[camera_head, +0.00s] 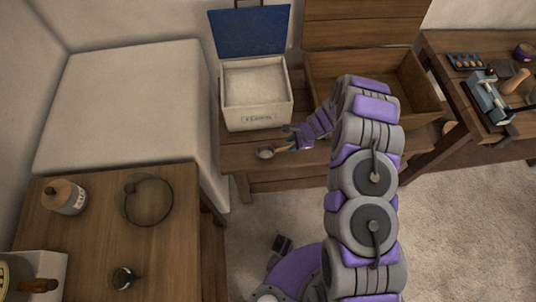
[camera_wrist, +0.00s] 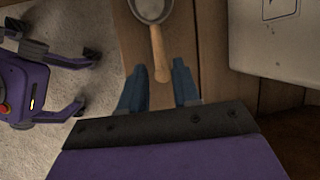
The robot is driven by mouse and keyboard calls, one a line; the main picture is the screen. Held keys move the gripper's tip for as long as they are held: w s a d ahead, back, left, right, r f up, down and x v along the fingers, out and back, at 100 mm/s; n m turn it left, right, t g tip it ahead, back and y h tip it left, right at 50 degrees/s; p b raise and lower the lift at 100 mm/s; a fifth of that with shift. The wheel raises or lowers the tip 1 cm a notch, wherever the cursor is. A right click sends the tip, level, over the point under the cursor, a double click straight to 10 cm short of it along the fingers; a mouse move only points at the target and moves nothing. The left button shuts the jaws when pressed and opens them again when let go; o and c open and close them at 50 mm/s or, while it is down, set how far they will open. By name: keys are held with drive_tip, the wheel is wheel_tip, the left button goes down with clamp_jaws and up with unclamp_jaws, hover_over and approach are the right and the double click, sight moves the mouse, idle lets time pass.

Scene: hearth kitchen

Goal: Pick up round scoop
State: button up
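The round scoop (camera_head: 265,152) lies on the low wooden bench (camera_head: 240,157), near its front edge and in front of the white box. It has a round metal bowl and a light wooden handle. In the wrist view the bowl (camera_wrist: 151,9) is at the top, partly cut off, and the handle (camera_wrist: 159,55) points toward my gripper (camera_wrist: 158,85). My gripper is open, its two blue fingers spread on either side of the handle's end, with visible gaps. It also shows in the head view (camera_head: 294,139), just right of the scoop. I cannot tell its exact height over the handle.
A white box (camera_head: 258,112) with a raised blue lid (camera_head: 250,31) stands behind the scoop. An open wooden chest (camera_head: 401,75) is to its right. A nearer table (camera_head: 90,245) holds a jar (camera_head: 64,197) and a round glass dish (camera_head: 146,203). Carpet lies in front of the bench.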

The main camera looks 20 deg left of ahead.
sight(285, 149)
drive_tip(key=shift+a+f, duration=0.85)
drive_tip(key=shift+f, duration=0.2)
drive_tip(key=shift+d, duration=0.45)
drive_tip(key=shift+d+f+b, duration=0.25)
drive_tip(key=shift+f+b, duration=0.05)
drive_tip(key=shift+b, duration=0.1)
drive_tip(key=x, duration=0.2)
drive_tip(key=b+x, duration=0.1)
drive_tip(key=x, duration=0.1)
drive_tip(key=shift+s+a+f, duration=0.1)
drive_tip(key=shift+a+f, duration=0.05)
drive_tip(key=shift+a, duration=0.45)
drive_tip(key=shift+d, duration=0.3)
drive_tip(key=c, duration=0.3)
clamp_jaws()
